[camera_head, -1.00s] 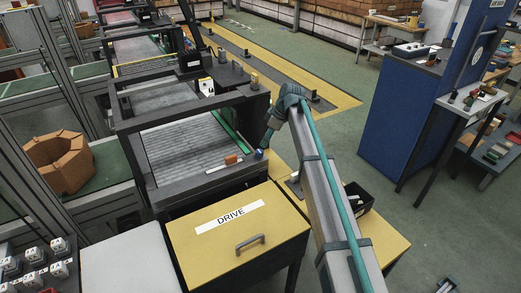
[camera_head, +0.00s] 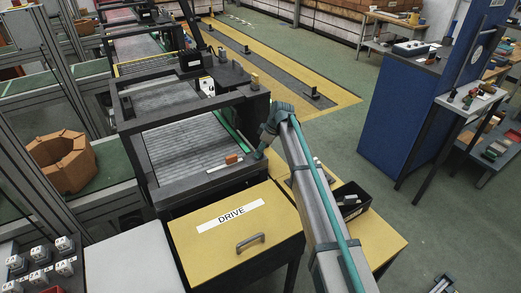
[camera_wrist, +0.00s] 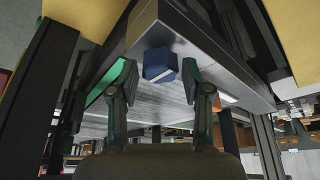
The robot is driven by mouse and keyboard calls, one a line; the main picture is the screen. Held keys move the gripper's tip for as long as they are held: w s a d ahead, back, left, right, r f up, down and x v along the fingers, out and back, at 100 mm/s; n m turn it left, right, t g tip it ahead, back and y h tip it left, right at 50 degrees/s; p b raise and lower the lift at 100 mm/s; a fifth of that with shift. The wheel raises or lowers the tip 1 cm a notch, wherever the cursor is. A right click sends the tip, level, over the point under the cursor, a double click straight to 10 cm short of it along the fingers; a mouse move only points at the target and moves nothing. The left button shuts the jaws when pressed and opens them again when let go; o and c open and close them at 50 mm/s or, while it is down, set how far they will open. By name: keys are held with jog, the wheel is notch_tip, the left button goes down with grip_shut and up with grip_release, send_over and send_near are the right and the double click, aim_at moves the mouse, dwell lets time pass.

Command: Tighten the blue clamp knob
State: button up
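The blue clamp knob (camera_wrist: 160,65) is a faceted blue piece with a pale bar across its lower face. In the wrist view it sits by the corner of a dark metal frame (camera_wrist: 205,55). My gripper (camera_wrist: 158,78) is open, with one finger to the left of the knob and one to the right. Gaps show between the fingers and the knob. In the head view my gripper (camera_head: 260,152) is at the near right corner of the conveyor frame (camera_head: 212,180). The knob is hard to make out there, largely hidden by the gripper.
An orange block (camera_head: 231,158) and a pale strip lie on the frame's near edge, left of my gripper. The yellow DRIVE cover (camera_head: 205,255) is in front. A black bin (camera_head: 352,200) stands on the yellow table to the right. A green strip (camera_wrist: 107,80) shows beside the left finger.

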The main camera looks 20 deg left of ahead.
jog(key=c, duration=0.7)
jog(key=shift+m+b, duration=0.3)
jog(key=shift+b, duration=0.05)
jog(key=m+b, duration=0.1)
jog(key=m+t+b, duration=0.1)
jog(key=m, duration=0.1)
jog(key=shift+s+f+m+t+b, duration=0.15)
jog(key=shift+s+m+t+b, duration=0.05)
jog(key=shift+m+t+b, duration=0.15)
jog(key=m+t+b, duration=0.1)
jog(key=m, duration=0.1)
jog(key=m+h+b, duration=0.1)
jog(key=m, duration=0.2)
jog(key=shift+t, duration=0.35)
jog(key=m+h+b, duration=0.1)
jog(key=m, duration=0.2)
jog(key=m+t+h+b, duration=0.1)
jog(key=m, duration=0.2)
jog(key=shift+a+m, duration=0.2)
jog(key=shift+m, duration=0.15)
jog(key=m+h+b, duration=0.1)
jog(key=m, duration=0.2)
jog(key=shift+a+h, duration=0.1)
jog(key=shift+h, duration=0.3)
jog(key=shift+m+h+b, duration=0.4)
jog(key=shift+m+h, duration=0.2)
jog(key=shift+m, duration=1.2)
